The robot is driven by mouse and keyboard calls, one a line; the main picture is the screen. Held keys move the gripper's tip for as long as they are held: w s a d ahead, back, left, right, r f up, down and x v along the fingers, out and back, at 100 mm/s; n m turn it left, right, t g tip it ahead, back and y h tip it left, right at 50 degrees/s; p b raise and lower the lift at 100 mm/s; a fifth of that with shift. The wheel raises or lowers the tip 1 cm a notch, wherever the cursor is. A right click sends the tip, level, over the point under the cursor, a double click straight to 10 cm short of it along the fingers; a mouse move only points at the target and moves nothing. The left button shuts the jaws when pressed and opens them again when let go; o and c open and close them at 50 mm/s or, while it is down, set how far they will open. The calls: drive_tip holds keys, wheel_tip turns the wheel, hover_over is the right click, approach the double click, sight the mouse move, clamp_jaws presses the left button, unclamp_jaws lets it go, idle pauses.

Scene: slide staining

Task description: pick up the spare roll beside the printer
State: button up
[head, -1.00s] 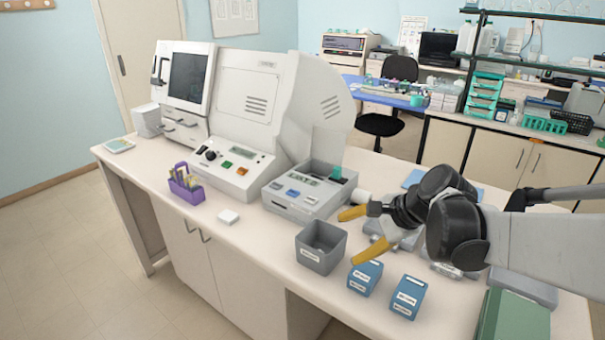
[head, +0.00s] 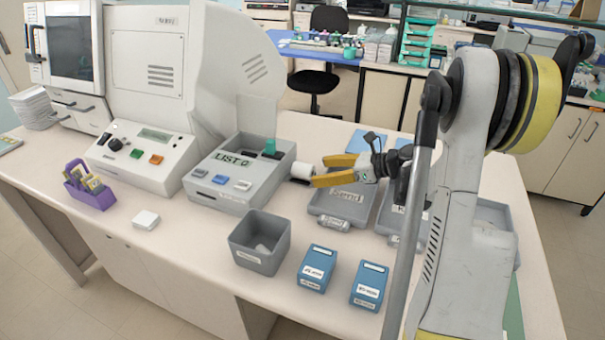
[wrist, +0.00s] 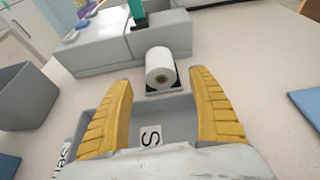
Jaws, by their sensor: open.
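The spare roll (head: 302,171) is a small white paper roll beside the right side of the grey label printer (head: 240,170). In the wrist view the roll (wrist: 161,69) lies on its side, its round end with a dark core facing me, just beyond the fingertips. My gripper (head: 327,170) has yellow fingers and is open. In the wrist view the fingers (wrist: 163,78) are spread to either side of the roll's line, with nothing between them. Whether a finger touches the roll I cannot tell.
A grey tray (head: 335,205) lies beneath my gripper. A grey open bin (head: 260,242) and two blue boxes (head: 316,268) (head: 368,283) stand nearer the front edge. A large white machine (head: 150,90) stands left of the printer. Bench to the roll's right is partly clear.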

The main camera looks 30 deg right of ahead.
sight(312, 171)
drive_tip(key=b+x, duration=0.2)
drive_tip(key=x, duration=0.3)
drive_tip(key=shift+w+a+f, duration=0.15)
drive_tip(key=shift+w, duration=0.1)
drive_tip(key=shift+s, duration=0.1)
drive_tip(key=shift+c, duration=0.6)
drive_tip(key=c, duration=1.2)
